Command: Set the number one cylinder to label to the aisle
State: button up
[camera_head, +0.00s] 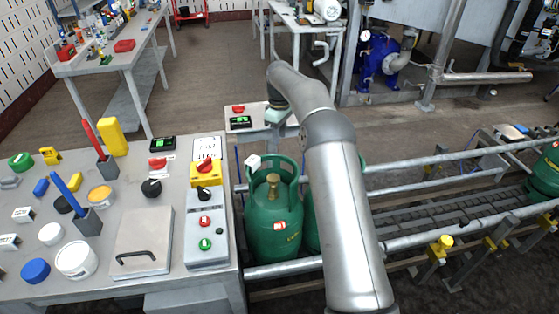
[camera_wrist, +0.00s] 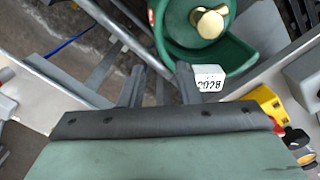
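A green gas cylinder (camera_head: 272,235) with a brass valve (camera_head: 273,182) stands upright at the left end of the conveyor. A red and white sticker (camera_head: 281,226) is on its body. A white label block (camera_head: 253,161) sits at the left of its collar. In the wrist view, the cylinder's green collar (camera_wrist: 228,58), brass valve (camera_wrist: 208,22) and white label with dark characters (camera_wrist: 208,80) show at top. My gripper (camera_wrist: 161,82) has its two dark fingers apart with nothing between them; the right finger is close beside the label. I cannot tell whether they touch.
Another green cylinder (camera_head: 311,222) is partly hidden behind my arm, and one stands at the far right (camera_head: 545,172). Conveyor rails (camera_head: 440,232) run to the right. A workbench with a control box (camera_head: 207,232) stands close at left. A small stand with a panel (camera_head: 243,120) is behind the cylinder.

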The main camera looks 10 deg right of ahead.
aim_at(280, 159)
notch_tip(280, 159, down, 11)
jog(key=shift+f+p, duration=0.2)
jog(key=shift+p, duration=0.2)
grip_shut()
